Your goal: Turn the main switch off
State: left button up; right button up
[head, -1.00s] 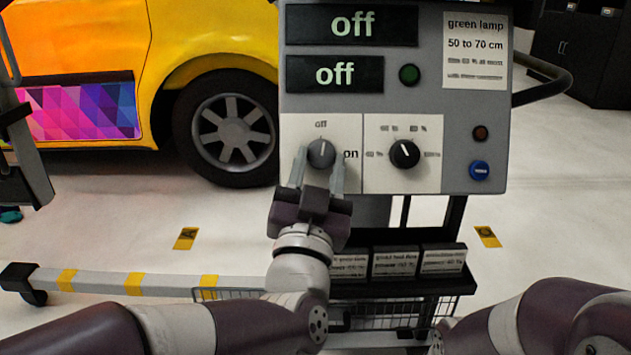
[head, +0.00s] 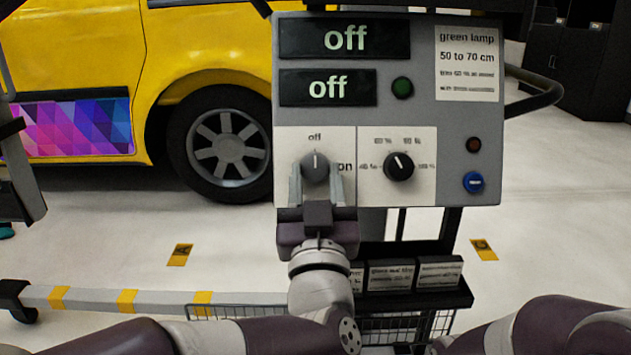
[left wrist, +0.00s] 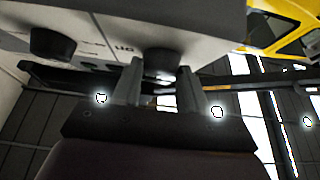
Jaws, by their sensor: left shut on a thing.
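The main switch (head: 315,167) is a dark round knob on a white plate at the panel's lower left, with "off" printed above it and "on" to its right. Its white mark points up at "off". My left gripper (head: 316,180) comes from below, its two fingers shut on the knob's sides. In the left wrist view the knob (left wrist: 163,60) shows between the fingertips (left wrist: 160,75). Both displays, upper (head: 345,38) and lower (head: 328,88), read "off". My right gripper is out of view.
A second black knob (head: 399,166) is close to the right of the switch. A green lamp (head: 402,87), a dark red lamp (head: 473,145) and a blue button (head: 473,182) are on the panel. Small boxes (head: 391,275) stand on the cart below. A yellow car (head: 215,60) stands behind left.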

pick_arm(q)
jog(key=o, duration=1.1)
jog(key=shift+r, duration=0.1)
jog(key=shift+c, duration=0.2)
jog(key=shift+s+d+p, duration=0.1)
jog(key=shift+s+p, duration=0.2)
jog(key=shift+s, duration=0.1)
jog(key=p+v, duration=0.4)
jog(key=v, duration=0.8)
jog(key=shift+f, duration=0.2)
jog(key=shift+w, duration=0.1)
